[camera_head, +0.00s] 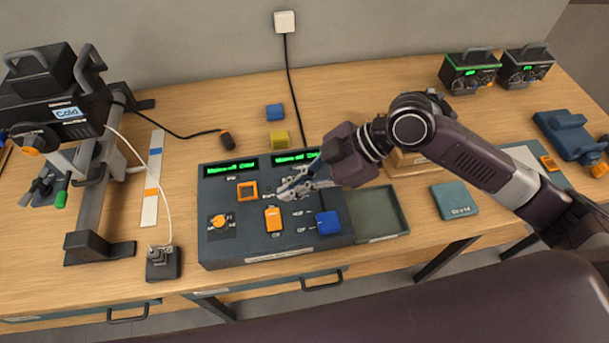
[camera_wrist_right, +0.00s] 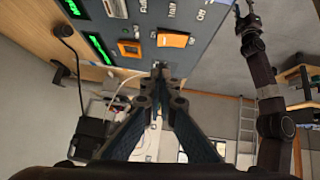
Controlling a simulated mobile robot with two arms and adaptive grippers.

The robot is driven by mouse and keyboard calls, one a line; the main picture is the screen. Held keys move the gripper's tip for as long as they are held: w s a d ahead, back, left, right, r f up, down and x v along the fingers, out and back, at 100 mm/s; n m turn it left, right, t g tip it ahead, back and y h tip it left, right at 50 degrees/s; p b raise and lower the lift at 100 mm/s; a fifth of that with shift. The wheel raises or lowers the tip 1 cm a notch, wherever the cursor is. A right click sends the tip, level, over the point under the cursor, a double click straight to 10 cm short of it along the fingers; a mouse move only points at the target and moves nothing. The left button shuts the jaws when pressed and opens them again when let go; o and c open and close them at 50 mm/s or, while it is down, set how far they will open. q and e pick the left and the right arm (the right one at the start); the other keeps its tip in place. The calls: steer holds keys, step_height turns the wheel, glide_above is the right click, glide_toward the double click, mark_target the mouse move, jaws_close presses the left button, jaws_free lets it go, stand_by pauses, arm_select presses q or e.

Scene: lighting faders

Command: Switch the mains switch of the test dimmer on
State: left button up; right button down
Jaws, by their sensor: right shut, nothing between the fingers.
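The dimmer console (camera_head: 345,239) is a dark blue-grey box on the bench, with two green displays whose text seems to begin with "Mains". An orange square-framed control (camera_head: 247,191) sits below the left display; it also shows in the wrist view (camera_wrist_right: 129,48). I cannot read which control is the mains switch. An orange block control (camera_head: 273,218) and a blue one (camera_head: 328,222) are nearer the front. My right gripper (camera_head: 285,190) is shut and empty over the console, right of the square-framed control. My left arm seems to show in the wrist view, its gripper unclear.
An open green tray (camera_head: 390,232) adjoins the console's right side. A lamp on a stand (camera_head: 88,200) and a small black cabled box (camera_head: 163,263) stand left. Blue (camera_head: 275,111) and yellow (camera_head: 279,139) blocks lie behind. A teal block (camera_head: 455,200) lies right.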

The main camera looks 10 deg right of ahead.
mark_target(269, 212)
steer(key=p+x, duration=0.1)
steer(key=x, duration=0.2)
steer(key=shift+w+a+f, duration=0.1)
steer(key=shift+a, duration=0.3)
step_height(269, 212, down, 3)
steer(key=shift+w+r+p, duration=0.1)
steer(key=shift+w+p, duration=0.05)
steer(key=shift+p, duration=0.25)
steer(key=shift+w+d+f, duration=0.1)
steer(key=shift+d+f, duration=0.05)
steer(key=shift+f, duration=0.6)
arm_select(q)
steer(key=shift+s+r, duration=0.3)
steer(key=shift+r, duration=0.35)
steer(key=shift+s+r, duration=0.3)
steer(key=shift+r, duration=0.3)
arm_select(e)
steer(key=shift+f, duration=0.1)
steer(key=shift+f, duration=0.25)
arm_select(q)
steer(key=shift+f, duration=0.35)
arm_select(e)
steer(key=shift+w, duration=0.1)
arm_select(q)
steer(key=shift+r, duration=0.15)
